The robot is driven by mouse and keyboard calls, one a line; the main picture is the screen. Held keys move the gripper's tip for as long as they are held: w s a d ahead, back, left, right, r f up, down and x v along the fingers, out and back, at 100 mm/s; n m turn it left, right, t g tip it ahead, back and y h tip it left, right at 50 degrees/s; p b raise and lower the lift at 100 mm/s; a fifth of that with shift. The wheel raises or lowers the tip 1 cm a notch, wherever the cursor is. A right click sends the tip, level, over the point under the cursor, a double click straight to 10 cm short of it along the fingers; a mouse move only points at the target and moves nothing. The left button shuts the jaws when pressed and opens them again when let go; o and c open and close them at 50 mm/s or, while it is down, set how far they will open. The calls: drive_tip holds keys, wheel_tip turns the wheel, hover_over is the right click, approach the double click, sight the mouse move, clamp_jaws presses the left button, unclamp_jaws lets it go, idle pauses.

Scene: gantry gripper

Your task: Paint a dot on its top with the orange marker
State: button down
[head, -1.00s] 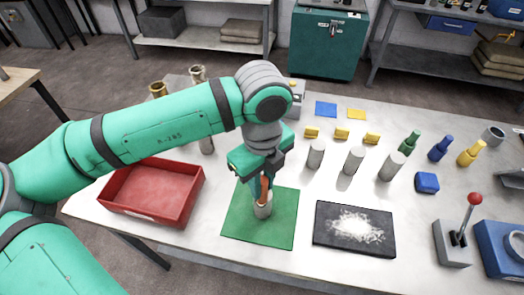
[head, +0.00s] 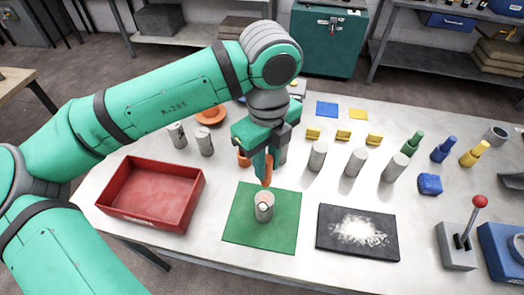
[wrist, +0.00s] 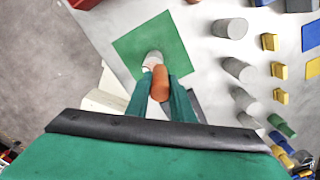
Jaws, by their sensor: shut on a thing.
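A grey cylinder (head: 264,210) stands upright on the green mat (head: 240,225); it also shows in the wrist view (wrist: 153,59), partly behind the marker. Its pale top faces up, and I cannot make out clearly whether it bears an orange dot. My gripper (head: 264,160) is shut on the orange marker (head: 267,173), which points down. The marker also shows between the fingers in the wrist view (wrist: 160,83).
A red tray (head: 150,222) stands left of the mat, and a dark tray (head: 330,243) with white powder lies right of it. Several more grey cylinders (head: 355,162) stand behind. A red-knobbed lever (head: 458,240) is at the right. Some bare table lies between these things.

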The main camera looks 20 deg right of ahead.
sight(267, 157)
drive_tip(key=shift+s+d+r, duration=0.15)
drive_tip(key=shift+d+r, duration=0.2)
drive_tip(key=shift+r, duration=0.5)
drive_tip(key=shift+a+r, duration=0.3)
drive_tip(key=shift+r, duration=0.65)
drive_tip(key=shift+w, duration=0.2)
